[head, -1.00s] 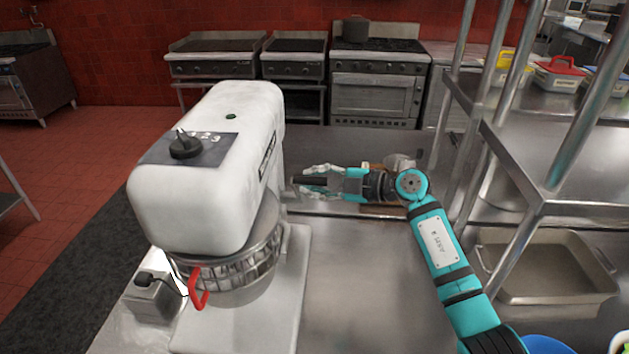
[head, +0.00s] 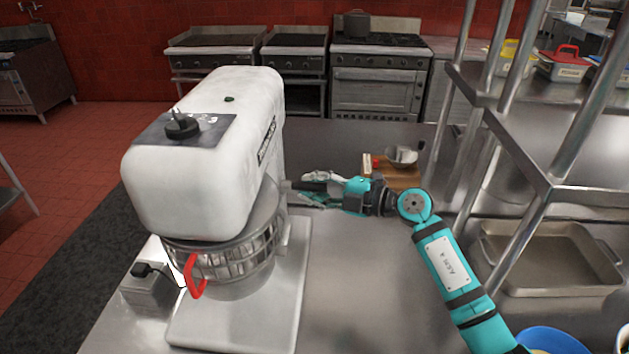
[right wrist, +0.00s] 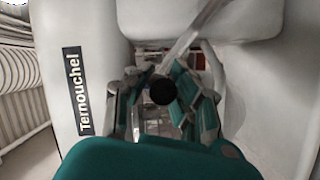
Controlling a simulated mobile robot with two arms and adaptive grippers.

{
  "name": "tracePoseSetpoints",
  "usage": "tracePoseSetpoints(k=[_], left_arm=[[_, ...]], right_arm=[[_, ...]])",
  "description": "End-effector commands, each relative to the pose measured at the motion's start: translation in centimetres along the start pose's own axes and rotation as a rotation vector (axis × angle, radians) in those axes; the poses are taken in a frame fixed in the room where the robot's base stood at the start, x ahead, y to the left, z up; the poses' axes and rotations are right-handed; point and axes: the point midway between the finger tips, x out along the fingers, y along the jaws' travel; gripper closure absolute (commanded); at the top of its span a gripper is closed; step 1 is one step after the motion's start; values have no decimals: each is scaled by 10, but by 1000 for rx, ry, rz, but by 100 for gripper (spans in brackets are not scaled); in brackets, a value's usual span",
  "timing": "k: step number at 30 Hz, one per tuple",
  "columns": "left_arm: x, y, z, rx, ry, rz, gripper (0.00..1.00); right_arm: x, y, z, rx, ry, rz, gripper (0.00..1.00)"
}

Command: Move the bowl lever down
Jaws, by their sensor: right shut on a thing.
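A large white stand mixer (head: 205,150) stands on the steel counter, with a steel bowl and wire guard (head: 235,252) under its head. The bowl lever (head: 308,186) is a dark handle at the right side of the mixer's column. My right gripper (head: 318,188) is shut on this lever, its fingers on either side of the handle. In the right wrist view the lever's round black end (right wrist: 163,91) sits between the fingers, and a pale metal rod (right wrist: 188,38) runs above it. My left gripper is not in view.
A wooden board (head: 398,178) with a metal container (head: 402,155) lies behind my right forearm. A steel rack (head: 545,185) with a deep pan (head: 550,275) stands at the right. A blue bowl (head: 552,340) is at the bottom right.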

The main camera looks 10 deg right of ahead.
Motion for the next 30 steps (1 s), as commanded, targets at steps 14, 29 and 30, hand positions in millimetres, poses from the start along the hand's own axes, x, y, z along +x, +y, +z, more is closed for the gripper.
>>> tracePoseSetpoints(k=[14,29,30], left_arm=[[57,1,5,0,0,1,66],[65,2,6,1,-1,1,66],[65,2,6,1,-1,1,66]], right_arm=[[-3,-49,-8,-266,2,107,100],[-4,-52,-10,-322,2,130,100],[-4,-52,-10,-322,2,130,100]])
